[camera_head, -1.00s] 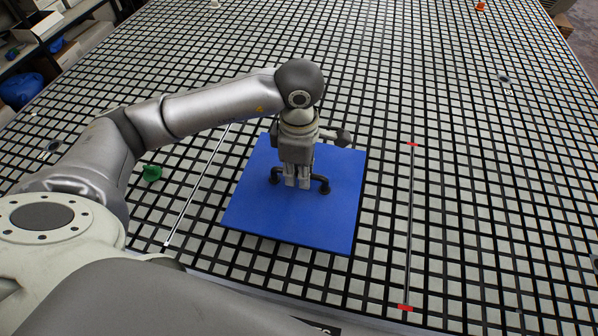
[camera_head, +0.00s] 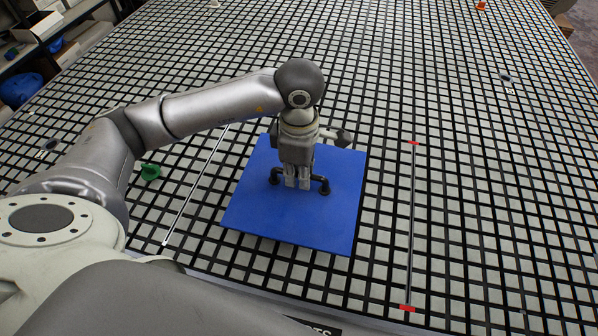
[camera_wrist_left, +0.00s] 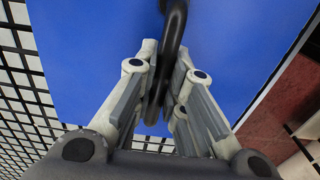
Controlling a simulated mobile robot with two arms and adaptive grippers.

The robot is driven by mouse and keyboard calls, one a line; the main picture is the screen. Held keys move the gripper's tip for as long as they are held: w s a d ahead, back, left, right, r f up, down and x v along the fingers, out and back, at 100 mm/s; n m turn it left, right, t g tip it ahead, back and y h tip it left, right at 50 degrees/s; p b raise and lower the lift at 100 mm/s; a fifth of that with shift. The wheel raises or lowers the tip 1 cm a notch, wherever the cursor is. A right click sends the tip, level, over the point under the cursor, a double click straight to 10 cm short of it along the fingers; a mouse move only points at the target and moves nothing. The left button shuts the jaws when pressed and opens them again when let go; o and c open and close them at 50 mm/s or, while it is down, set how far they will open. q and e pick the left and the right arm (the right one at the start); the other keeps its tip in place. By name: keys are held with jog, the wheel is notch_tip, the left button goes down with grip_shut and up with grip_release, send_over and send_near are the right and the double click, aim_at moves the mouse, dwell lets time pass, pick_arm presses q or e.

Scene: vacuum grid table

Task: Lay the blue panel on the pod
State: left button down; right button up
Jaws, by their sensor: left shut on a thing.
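The blue panel (camera_head: 315,222) is a flat square plate with a black bow handle (camera_head: 322,185) on its upper face. My left gripper (camera_head: 297,184) is shut on the handle, which also shows between the fingers in the left wrist view (camera_wrist_left: 172,50). The panel looks roughly level and is held over the grid table; how high is hard to tell. I cannot make out a pod; the panel hides the table beneath it. My right gripper is not in view.
The black-and-white grid table (camera_head: 480,200) is largely clear. A thin pale rod (camera_head: 195,185) lies left of the panel, and a dark rod with red ends (camera_head: 411,225) lies right of it. A small green piece (camera_head: 150,172) sits at the left, near my arm.

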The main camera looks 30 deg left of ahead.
pick_arm(q)
jog(key=shift+f, duration=0.2)
jog(key=c, duration=1.4)
grip_release()
jog(key=shift+c, duration=0.2)
notch_tip(320, 180, up, 12)
